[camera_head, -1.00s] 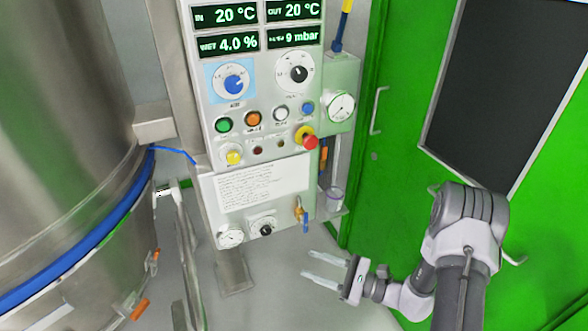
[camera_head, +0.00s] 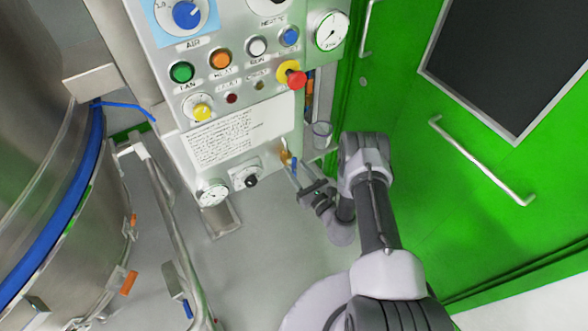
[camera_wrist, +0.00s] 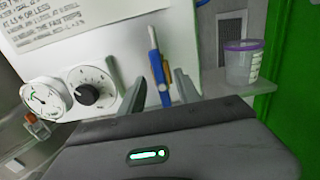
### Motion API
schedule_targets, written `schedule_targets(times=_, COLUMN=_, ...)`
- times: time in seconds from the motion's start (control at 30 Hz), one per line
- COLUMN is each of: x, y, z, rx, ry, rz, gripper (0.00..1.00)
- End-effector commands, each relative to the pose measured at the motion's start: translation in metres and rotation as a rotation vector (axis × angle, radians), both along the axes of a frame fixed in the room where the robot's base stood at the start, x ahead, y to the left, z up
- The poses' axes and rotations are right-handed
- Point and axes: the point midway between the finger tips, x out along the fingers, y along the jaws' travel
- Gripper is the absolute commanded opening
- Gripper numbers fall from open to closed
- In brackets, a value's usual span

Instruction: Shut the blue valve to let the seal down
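The blue valve (camera_head: 286,157) is a brass fitting with a blue lever at the lower right of the control panel. In the wrist view the blue lever (camera_wrist: 155,62) stands nearly upright in the picture, slightly tilted, beside its brass body (camera_wrist: 168,80). My gripper (camera_head: 292,174) is open, its fingers pointing at the valve. In the wrist view the lever lies between the two fingers of the gripper (camera_wrist: 150,78); I cannot tell whether either touches it. A blue band (camera_head: 62,215), possibly the seal, circles the steel vessel at the left.
A dial gauge (camera_head: 212,193) and a black knob (camera_head: 250,180) sit left of the valve. A clear cup (camera_wrist: 242,62) with a purple rim stands on a small shelf to the right. A red stop button (camera_head: 296,79) is above. A green door with a handle (camera_head: 480,160) is right.

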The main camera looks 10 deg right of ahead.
Motion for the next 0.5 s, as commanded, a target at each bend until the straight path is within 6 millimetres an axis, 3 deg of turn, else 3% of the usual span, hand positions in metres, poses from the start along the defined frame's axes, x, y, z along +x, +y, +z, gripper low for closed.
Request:
schedule_targets(times=0.2, x=0.021, y=0.007, z=0.0, rx=0.0, ry=0.0, rz=0.001, gripper=0.4)
schedule_targets(times=0.47, x=0.023, y=0.007, z=0.0, rx=0.0, ry=0.001, rz=0.0, gripper=0.4)
schedule_targets(times=0.5, x=0.023, y=0.007, z=0.0, rx=0.0, ry=0.001, rz=0.0, gripper=0.32)
